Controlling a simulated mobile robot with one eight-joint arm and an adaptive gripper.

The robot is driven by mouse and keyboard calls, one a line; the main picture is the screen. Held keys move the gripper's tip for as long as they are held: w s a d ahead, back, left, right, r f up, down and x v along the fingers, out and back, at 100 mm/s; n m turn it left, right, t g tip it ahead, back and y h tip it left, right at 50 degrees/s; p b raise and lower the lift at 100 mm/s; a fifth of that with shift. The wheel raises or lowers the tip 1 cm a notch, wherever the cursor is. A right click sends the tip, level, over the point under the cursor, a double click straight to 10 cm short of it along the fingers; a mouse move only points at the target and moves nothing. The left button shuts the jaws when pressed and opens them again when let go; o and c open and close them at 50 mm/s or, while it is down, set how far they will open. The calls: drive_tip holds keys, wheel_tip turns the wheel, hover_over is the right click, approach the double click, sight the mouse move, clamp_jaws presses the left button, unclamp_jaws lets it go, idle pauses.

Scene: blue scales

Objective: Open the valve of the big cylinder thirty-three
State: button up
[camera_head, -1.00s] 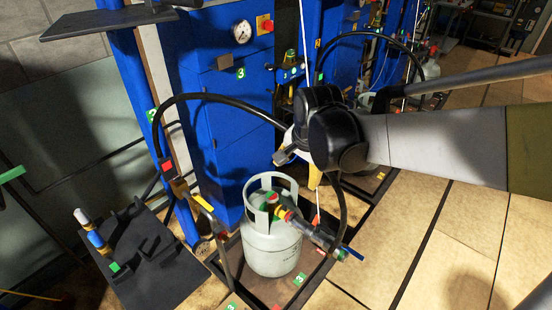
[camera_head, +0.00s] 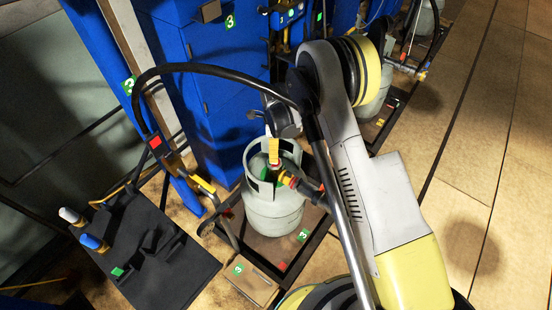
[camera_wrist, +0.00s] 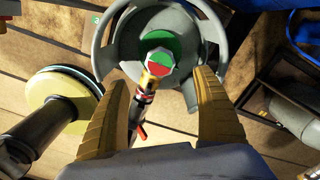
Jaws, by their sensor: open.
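The grey cylinder (camera_head: 272,213) stands upright on a scale platform tagged 3. No number thirty-three is legible on it. Its valve, with a green and red top (camera_wrist: 158,62), shows inside the open ring collar (camera_wrist: 104,50) in the wrist view. A hose connector (camera_head: 290,180) with red and brass parts is attached at the valve. My gripper (camera_wrist: 162,82) is open, its two yellow fingers apart on either side of the connector, just short of the valve top in the picture. In the head view my gripper (camera_head: 273,150) is above the collar; whether it touches is unclear.
A black hose (camera_head: 190,67) arches over from the left post. A blue cabinet (camera_head: 225,100) stands behind the cylinder. A dark stand (camera_head: 150,250) with nozzles is at left. Another cylinder (camera_head: 372,100) stands behind my arm. The floor at right is clear.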

wheel_tip(320, 180, down, 9)
drive_tip(key=b, duration=0.3)
drive_tip(key=shift+f, duration=0.15)
drive_tip(key=c, duration=1.2)
